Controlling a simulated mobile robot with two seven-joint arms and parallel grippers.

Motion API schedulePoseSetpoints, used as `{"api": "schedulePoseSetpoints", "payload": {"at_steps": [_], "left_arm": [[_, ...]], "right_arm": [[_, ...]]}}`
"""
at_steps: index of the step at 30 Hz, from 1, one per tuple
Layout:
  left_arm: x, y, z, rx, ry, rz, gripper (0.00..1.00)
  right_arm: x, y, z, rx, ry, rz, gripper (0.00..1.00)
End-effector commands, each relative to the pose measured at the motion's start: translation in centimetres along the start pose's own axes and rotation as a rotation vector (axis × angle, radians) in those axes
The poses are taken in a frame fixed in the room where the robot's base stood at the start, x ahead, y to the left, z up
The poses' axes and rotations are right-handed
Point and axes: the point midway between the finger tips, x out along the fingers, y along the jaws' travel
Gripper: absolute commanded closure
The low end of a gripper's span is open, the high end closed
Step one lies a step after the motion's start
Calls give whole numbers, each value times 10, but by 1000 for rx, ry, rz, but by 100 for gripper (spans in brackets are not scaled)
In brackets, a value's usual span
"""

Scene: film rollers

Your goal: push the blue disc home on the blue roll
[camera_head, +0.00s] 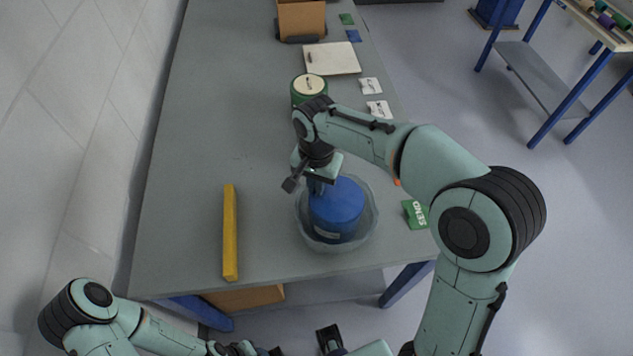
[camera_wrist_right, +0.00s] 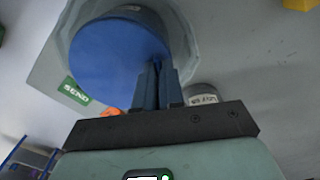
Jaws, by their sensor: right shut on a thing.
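The blue roll (camera_head: 334,220) stands upright in a clear, crumpled wrap (camera_head: 369,232) near the table's front edge. The blue disc (camera_head: 343,195) lies on its top, and its broad face also shows in the wrist view (camera_wrist_right: 112,62). I cannot tell whether a gap is left beneath the disc. My right gripper (camera_head: 316,187) points down at the left part of the disc. In the wrist view its fingers (camera_wrist_right: 160,66) are close together at the disc's edge, shut on it. My left gripper (camera_head: 268,350) is at the bottom edge, partly cut off.
A yellow bar (camera_head: 230,232) lies left of the roll. A green SEND card (camera_head: 415,214) lies to the right. The table's left middle is clear.

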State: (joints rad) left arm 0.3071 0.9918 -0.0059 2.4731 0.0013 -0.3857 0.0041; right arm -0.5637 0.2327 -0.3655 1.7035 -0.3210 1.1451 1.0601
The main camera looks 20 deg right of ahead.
Motion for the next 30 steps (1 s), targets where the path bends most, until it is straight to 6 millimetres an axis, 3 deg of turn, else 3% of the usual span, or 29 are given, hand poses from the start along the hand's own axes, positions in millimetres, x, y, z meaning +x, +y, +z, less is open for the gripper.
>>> {"api": "schedulePoseSetpoints", "payload": {"at_steps": [3,6,16,20,30], "left_arm": [[0,0,0,0,0,0,57],[1,0,0,0,0,0,57],[1,0,0,0,0,0,57],[1,0,0,0,0,0,57],[1,0,0,0,0,0,57]], "right_arm": [[5,2,2,1,-7,13,100],[6,3,2,1,-8,14,63],[6,4,1,3,-7,16,62],[6,4,1,3,-7,17,37],[6,4,0,4,-7,17,37]]}}
